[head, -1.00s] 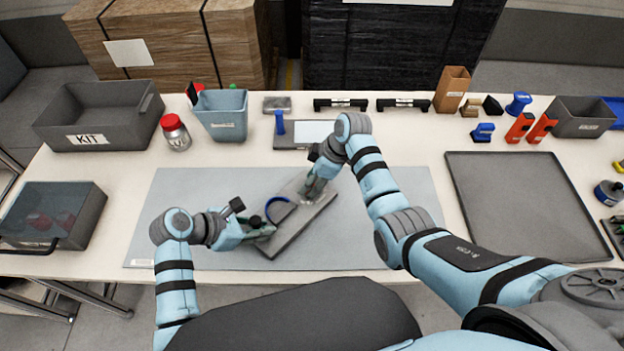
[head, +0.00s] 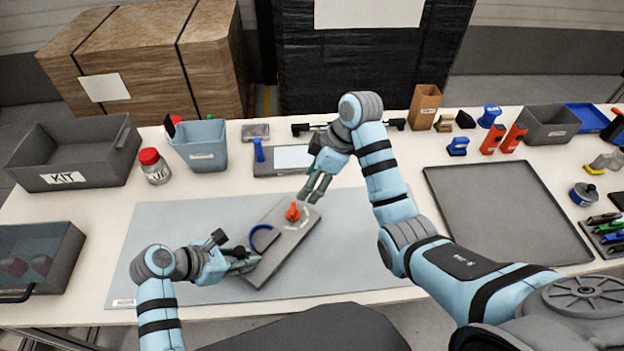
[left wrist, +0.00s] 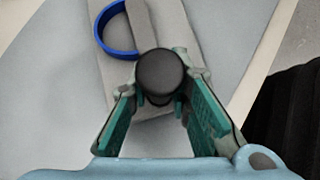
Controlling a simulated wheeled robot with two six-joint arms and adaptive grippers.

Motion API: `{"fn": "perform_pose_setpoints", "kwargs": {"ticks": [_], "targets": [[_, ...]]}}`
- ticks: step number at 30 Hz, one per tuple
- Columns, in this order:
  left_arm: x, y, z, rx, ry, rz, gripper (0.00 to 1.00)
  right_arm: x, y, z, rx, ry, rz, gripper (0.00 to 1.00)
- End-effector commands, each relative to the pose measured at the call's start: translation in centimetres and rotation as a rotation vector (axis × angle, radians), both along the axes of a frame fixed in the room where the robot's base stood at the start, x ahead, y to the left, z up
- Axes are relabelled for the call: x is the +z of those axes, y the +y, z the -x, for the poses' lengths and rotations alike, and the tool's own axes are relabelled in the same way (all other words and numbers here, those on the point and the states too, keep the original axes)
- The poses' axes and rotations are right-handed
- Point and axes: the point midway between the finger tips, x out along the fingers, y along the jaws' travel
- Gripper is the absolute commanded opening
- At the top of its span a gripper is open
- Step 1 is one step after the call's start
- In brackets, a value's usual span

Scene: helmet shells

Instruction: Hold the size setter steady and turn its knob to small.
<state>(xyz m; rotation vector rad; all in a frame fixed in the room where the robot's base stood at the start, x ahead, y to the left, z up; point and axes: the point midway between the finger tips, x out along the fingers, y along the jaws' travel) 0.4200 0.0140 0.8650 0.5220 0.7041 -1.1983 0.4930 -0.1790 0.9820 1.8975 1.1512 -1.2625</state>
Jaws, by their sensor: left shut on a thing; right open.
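The size setter (head: 277,246) is a grey board lying tilted on the blue-grey mat, with a blue ring (head: 263,238) on it and an orange-red knob (head: 293,212) near its far end. White marks lie beside the knob; the setting is too small to read. My left gripper (head: 246,262) is shut on the near end of the size setter. In the left wrist view the board (left wrist: 182,38) and blue ring (left wrist: 116,48) lie ahead of the fingers; a dark round part hides the grip. My right gripper (head: 312,198) is open and empty, just right of and above the knob.
The mat (head: 160,225) has free room around the board. A grey KIT bin (head: 75,155), a red-lidded jar (head: 154,166) and a blue-grey bin (head: 199,145) stand at the left. A large grey tray (head: 505,215) lies to the right, with small parts behind it.

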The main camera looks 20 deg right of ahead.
Motion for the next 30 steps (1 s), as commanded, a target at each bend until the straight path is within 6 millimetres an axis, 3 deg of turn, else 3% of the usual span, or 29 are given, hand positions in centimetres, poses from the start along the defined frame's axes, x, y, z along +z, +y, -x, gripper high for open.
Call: {"fn": "perform_pose_setpoints", "kwargs": {"ticks": [9, 10, 14, 23, 26, 30], "targets": [[0.0, 0.0, 0.0, 0.000, 0.000, -0.001, 0.00, 0.0, 0.0, 0.0, 0.000, 0.001, 0.000, 0.55], [0.0, 0.0, 0.0, 0.000, 0.000, -0.001, 0.23, 0.0, 0.0, 0.0, 0.000, 0.001, 0.000, 0.55], [0.0, 0.0, 0.0, 0.000, 0.000, 0.000, 0.41, 0.0, 0.0, 0.0, 0.000, 0.001, 0.000, 0.55], [0.1, 0.1, 0.0, 0.001, -0.001, 0.000, 0.41, 0.0, 0.0, 0.0, 0.000, 0.001, 0.000, 0.55], [0.9, 0.9, 0.2, 0.002, -0.002, -0.002, 0.41, 0.0, 0.0, 0.0, 0.000, 0.001, 0.000, 0.55], [3.4, 3.3, 0.8, 0.003, -0.005, -0.004, 0.41, 0.0, 0.0, 0.0, 0.000, 0.001, 0.000, 0.55]]}}
